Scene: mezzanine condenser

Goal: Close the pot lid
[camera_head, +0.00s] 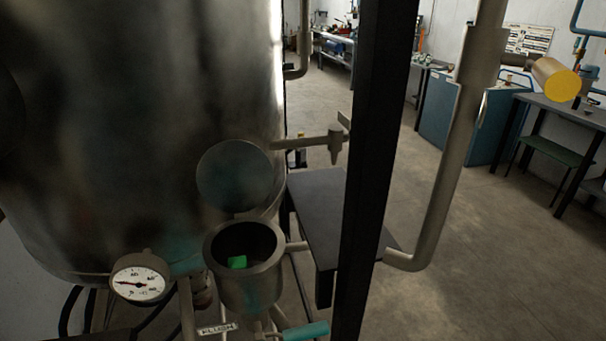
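A small metal pot (250,286) is mounted at the front of the big tank, with its mouth facing up. Its round grey lid (235,177) stands raised behind the mouth, so the pot is open. A small green piece (237,262) shows inside the pot. The pot's floor is mostly dark. Neither of my grippers shows in the head view.
A large steel tank (140,120) fills the left side. A pressure gauge (139,278) and a teal-handled valve (305,331) sit close to the pot. A black post (369,170) stands right of it. A dark table (320,205) is behind. Open floor lies right.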

